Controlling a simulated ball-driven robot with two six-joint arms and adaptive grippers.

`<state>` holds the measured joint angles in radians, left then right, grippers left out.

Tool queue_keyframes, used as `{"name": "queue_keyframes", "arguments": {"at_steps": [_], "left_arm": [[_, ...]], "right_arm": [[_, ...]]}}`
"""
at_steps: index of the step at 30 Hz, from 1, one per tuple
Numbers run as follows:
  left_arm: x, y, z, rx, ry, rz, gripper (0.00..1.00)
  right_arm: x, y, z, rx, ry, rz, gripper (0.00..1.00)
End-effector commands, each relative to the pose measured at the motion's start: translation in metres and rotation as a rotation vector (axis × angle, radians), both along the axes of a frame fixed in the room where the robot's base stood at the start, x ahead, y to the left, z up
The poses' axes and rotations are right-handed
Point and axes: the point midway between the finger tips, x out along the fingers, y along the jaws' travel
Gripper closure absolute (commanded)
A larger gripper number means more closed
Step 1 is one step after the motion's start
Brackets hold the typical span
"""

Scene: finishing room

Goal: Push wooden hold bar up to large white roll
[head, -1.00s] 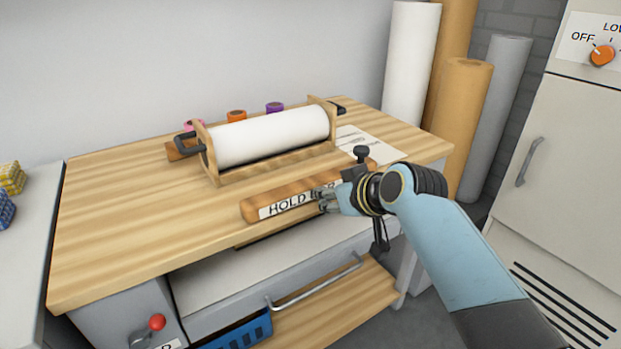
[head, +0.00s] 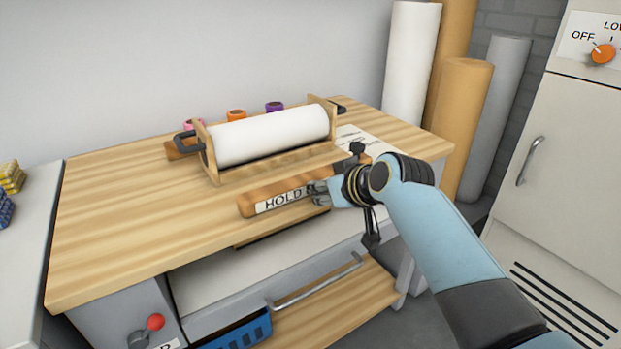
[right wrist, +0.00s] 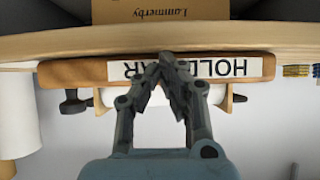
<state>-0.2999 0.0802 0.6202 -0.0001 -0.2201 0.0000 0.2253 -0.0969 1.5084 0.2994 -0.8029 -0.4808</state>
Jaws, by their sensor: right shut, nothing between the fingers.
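The wooden hold bar (head: 248,205) lies along the front of the wooden table top, with a white "HOLD BAR" label on its front face. In the right wrist view the bar (right wrist: 75,72) shows upside down. The large white roll (head: 270,136) sits in a wooden holder behind the bar, with a strip of table between bar and holder. My right gripper (head: 314,193) is shut and empty at the bar's front face, over the label. In the right wrist view its fingertips (right wrist: 167,58) overlap the label; contact looks likely. My left gripper is not in view.
A paper sheet (head: 354,138) lies right of the holder. Small coloured rolls (head: 236,115) stand behind it. Tall rolls (head: 410,65) stand beyond the table's right end. A blue basket (head: 245,332) is below. The table's left part is clear.

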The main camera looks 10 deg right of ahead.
Motion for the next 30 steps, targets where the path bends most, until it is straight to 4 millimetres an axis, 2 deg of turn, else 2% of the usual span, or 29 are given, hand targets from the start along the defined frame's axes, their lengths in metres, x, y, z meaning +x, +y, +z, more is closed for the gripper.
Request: {"name": "queue_keyframes", "arguments": {"at_steps": [30], "left_arm": [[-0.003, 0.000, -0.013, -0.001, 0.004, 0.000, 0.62]], "right_arm": [[0.037, 0.013, 0.000, 0.000, -0.001, 0.000, 1.00]]}}
